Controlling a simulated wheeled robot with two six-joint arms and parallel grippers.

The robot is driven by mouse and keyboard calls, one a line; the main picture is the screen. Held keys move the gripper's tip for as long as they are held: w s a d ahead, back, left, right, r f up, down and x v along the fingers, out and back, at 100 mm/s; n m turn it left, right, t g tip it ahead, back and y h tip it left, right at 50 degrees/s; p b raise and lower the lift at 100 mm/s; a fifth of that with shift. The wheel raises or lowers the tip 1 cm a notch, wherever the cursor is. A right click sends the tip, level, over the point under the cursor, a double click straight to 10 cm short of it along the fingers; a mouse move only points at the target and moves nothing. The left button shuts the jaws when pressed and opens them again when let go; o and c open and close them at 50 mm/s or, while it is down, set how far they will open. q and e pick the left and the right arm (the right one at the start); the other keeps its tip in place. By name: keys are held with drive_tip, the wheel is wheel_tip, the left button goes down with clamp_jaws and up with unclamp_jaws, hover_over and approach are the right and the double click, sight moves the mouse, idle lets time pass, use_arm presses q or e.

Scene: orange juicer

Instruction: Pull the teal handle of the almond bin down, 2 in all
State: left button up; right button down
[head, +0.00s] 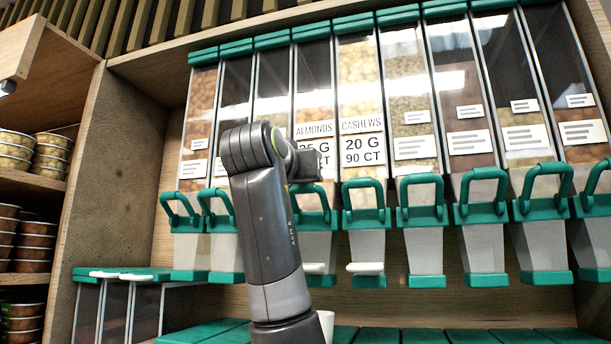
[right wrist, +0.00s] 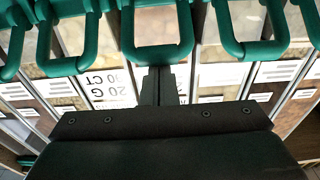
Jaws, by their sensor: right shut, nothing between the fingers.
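The almond bin (head: 314,92) is the clear dispenser labelled ALMONDS, 25 G partly covered. Its teal handle (head: 310,192) is a loop on the front, partly hidden by my right arm in the head view. My right gripper (head: 308,165) is in front of the almond label, just above the handle, shut and empty. In the right wrist view, which looks upside down, the shut fingers (right wrist: 160,84) lie by the bar of the middle teal handle (right wrist: 157,52). I cannot tell whether they touch it. My left gripper is not in view.
The cashew bin (head: 362,100), labelled 20 G 90 CT, stands right beside, its teal handle (head: 365,190) close. Several similar bins line both sides. A white cup (head: 326,322) shows low behind my arm. Stacked tins (head: 50,155) stand on the left shelves.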

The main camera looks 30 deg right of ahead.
use_arm(q)
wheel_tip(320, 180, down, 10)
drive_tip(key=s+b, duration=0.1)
drive_tip(key=b, duration=0.8)
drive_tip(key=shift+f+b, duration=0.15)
drive_tip(key=shift+b, duration=0.15)
use_arm(e)
wheel_tip(320, 180, down, 6)
drive_tip(key=s+a+t+h, duration=0.1)
drive_tip(key=t+h, duration=0.1)
drive_tip(key=h, duration=0.1)
drive_tip(key=shift+s+a, duration=0.3)
drive_tip(key=shift+a, duration=0.1)
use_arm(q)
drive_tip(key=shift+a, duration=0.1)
use_arm(e)
drive_tip(key=shift+f, duration=0.15)
drive_tip(key=shift+t, duration=0.3)
